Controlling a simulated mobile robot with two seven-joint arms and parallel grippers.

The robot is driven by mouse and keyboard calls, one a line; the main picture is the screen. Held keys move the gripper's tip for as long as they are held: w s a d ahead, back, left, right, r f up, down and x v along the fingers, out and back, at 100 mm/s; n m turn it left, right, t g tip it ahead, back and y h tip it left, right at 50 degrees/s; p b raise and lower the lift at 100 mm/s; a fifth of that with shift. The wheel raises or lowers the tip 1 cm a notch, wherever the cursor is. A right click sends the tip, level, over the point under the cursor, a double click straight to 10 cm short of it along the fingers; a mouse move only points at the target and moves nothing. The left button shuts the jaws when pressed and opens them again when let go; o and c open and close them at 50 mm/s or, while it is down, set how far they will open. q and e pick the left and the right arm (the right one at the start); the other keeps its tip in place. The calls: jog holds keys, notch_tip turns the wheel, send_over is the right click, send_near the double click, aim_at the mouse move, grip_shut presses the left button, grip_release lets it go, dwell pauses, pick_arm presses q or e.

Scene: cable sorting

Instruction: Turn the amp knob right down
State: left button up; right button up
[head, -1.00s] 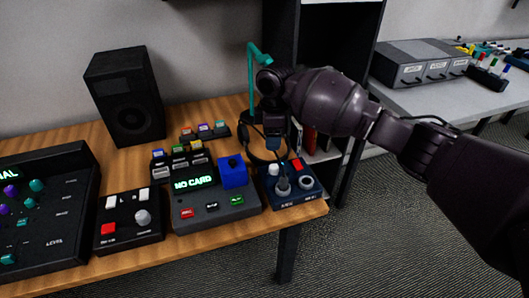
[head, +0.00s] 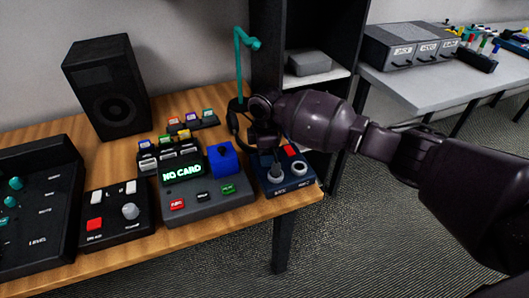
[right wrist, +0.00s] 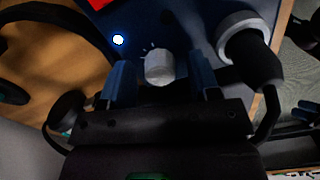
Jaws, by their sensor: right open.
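The amp is a dark blue box (head: 290,187) at the right end of the wooden table in the head view. Its knob (right wrist: 159,67) is pale, with small tick marks beside it, in the right wrist view. My right gripper (head: 264,147) is over the amp and hides the knob in the head view. In the wrist view its two blue fingers (right wrist: 160,75) are open, one on each side of the knob, with gaps showing. The amp's red switch (head: 291,150) and a lit light (right wrist: 118,40) show. My left gripper is out of view.
A black plug (right wrist: 250,55) stands in a ringed socket close to the right finger. An empty socket (head: 302,169) is nearby. The card reader (head: 212,206) with a blue block (head: 223,158) sits just left of the amp. Headphones (right wrist: 60,20) lie beside the amp.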

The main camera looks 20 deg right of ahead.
jog(key=shift+c, duration=0.3)
jog(key=c, duration=0.9)
jog(key=shift+o, duration=0.2)
